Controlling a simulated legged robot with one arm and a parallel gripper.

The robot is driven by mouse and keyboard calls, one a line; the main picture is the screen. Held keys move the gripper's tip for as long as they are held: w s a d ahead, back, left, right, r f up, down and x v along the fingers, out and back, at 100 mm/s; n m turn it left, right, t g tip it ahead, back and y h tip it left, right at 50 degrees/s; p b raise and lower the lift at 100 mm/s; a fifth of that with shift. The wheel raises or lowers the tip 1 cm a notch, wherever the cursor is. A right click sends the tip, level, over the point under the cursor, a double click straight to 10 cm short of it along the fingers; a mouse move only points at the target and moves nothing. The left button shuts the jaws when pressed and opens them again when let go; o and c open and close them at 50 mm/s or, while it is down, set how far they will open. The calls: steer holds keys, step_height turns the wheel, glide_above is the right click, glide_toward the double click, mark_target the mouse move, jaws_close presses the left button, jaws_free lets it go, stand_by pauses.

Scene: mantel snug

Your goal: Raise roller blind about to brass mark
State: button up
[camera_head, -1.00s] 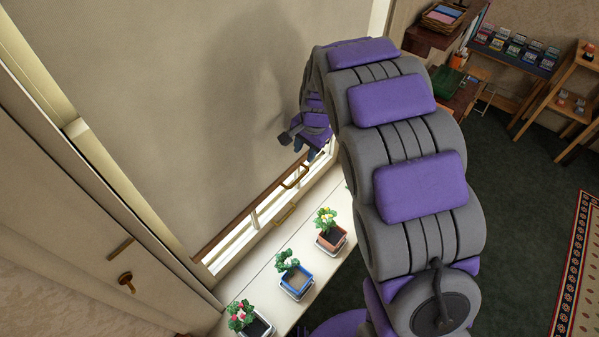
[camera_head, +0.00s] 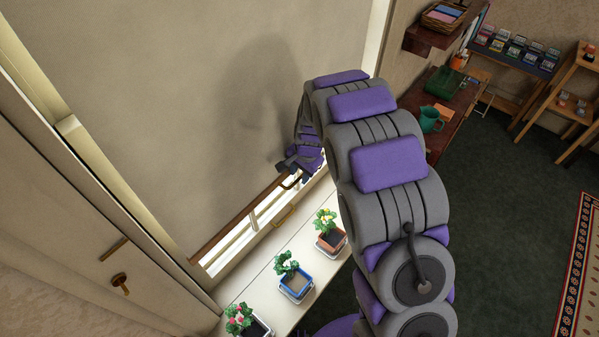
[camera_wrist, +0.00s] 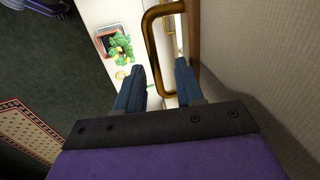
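The pale roller blind (camera_head: 170,110) hangs down most of the window and ends in a brown wooden bottom bar (camera_head: 235,222). A brass loop handle (camera_head: 291,182) is on this bar, near its right end; it also shows in the wrist view (camera_wrist: 152,40). My gripper (camera_head: 292,168) is at the handle. In the wrist view its two blue fingers (camera_wrist: 160,72) are open, with the near end of the loop between them. I cannot tell whether they touch it. A brass strip (camera_head: 114,249) is on the left panel; whether it is the mark is unclear.
Three potted plants stand on the white sill (camera_head: 262,295) below the blind: red-flowered (camera_head: 240,318), blue-potted (camera_head: 293,277) and yellow-flowered (camera_head: 328,230). A second brass handle (camera_head: 284,215) is on the window frame. A brass knob (camera_head: 120,284) sticks out at left.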

steer(key=shift+d, duration=0.45)
steer(key=c, duration=0.3)
steer(key=shift+a, duration=0.3)
jaws_close()
